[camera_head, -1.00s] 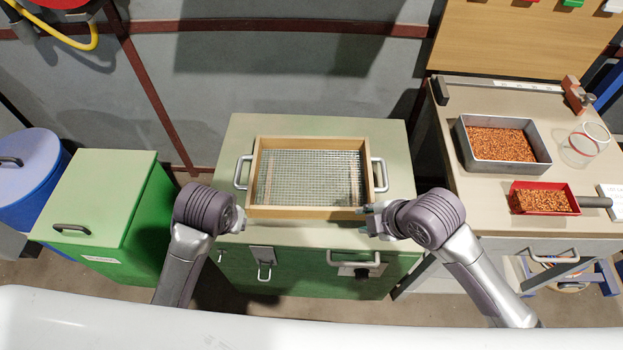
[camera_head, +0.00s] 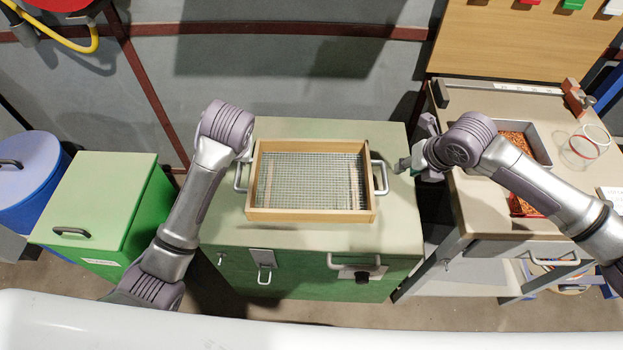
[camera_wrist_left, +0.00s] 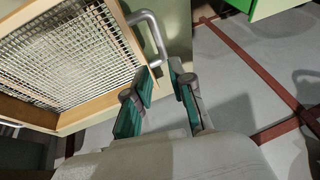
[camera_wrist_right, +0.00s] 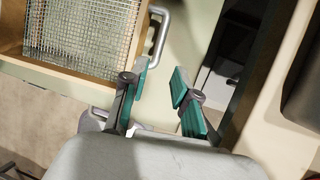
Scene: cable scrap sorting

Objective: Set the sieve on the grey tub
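The sieve (camera_head: 252,185) is a wooden frame with wire mesh and a metal handle on each side. It lies flat on the green cabinet (camera_head: 310,236). My left gripper (camera_wrist_left: 162,78) is open and empty, with the sieve's left handle (camera_wrist_left: 153,32) just ahead of its fingertips; in the head view my wrist mostly hides it. My right gripper (camera_head: 412,155) is open and empty, to the right of the right handle (camera_head: 380,176) and apart from it. A grey metal tub (camera_head: 541,140) with copper-coloured granules stands on the right bench, partly hidden by my right arm.
A green bin (camera_head: 95,200) and a blue barrel (camera_head: 28,170) stand at the left. The cabinet top around the sieve is clear.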

